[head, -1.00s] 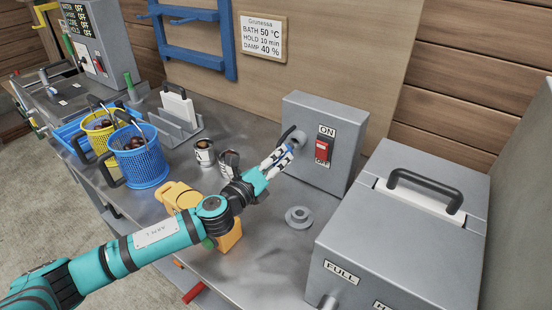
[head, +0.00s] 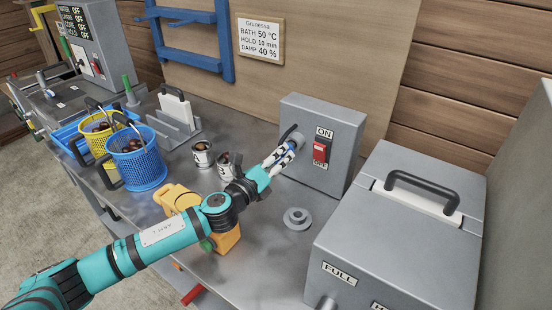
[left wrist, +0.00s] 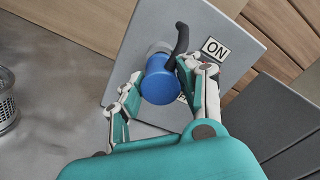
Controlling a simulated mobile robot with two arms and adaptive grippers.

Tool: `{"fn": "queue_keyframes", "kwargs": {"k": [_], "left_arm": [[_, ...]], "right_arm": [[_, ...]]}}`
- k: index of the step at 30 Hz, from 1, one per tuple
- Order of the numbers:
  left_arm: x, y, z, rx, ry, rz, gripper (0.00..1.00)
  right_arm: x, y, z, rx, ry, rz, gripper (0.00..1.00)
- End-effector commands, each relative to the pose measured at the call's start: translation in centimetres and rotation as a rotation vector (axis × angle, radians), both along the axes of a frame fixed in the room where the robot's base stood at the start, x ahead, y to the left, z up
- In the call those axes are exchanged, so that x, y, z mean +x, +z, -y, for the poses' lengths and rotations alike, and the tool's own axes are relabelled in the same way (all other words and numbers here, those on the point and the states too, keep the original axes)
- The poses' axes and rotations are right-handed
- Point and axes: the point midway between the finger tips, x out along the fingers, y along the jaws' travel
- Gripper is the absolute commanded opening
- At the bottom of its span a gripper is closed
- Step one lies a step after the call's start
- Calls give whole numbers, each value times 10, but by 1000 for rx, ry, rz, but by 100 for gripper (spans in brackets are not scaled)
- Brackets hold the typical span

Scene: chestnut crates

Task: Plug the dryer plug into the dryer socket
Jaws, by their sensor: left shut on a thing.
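My left gripper (head: 284,156) is shut on the blue dryer plug (left wrist: 160,84), in front of the grey switch box (head: 343,160). In the left wrist view the plug sits between the two fingers (left wrist: 152,90). The grey dryer socket (left wrist: 157,47) shows just behind the plug, and the plug appears lined up with it. The plug's front end is hidden, so I cannot tell how deep it sits. A black curved piece (left wrist: 180,40) stands beside the plug. My right gripper is not in view.
The box carries a red switch (head: 320,152) with ON and OFF labels. A grey ring-shaped part (head: 297,218) lies on the bench below. A large grey lidded machine (head: 400,230) stands at the right. Metal cups (head: 203,154), a blue basket (head: 137,166) and a yellow object (head: 176,197) are left.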

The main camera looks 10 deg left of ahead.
Motion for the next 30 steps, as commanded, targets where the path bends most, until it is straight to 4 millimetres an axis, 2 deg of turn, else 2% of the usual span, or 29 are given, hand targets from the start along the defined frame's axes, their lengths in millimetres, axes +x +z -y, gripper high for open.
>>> {"fn": "queue_keyframes", "kwargs": {"k": [19,20,26,30], "left_arm": [[18,0,8,-1,-1,0,0],[18,0,8,-1,-1,0,36],[18,0,8,0,-1,1,62],[18,0,8,0,-1,1,62]], "right_arm": [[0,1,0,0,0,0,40],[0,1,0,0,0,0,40],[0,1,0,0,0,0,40],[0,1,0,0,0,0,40]]}}
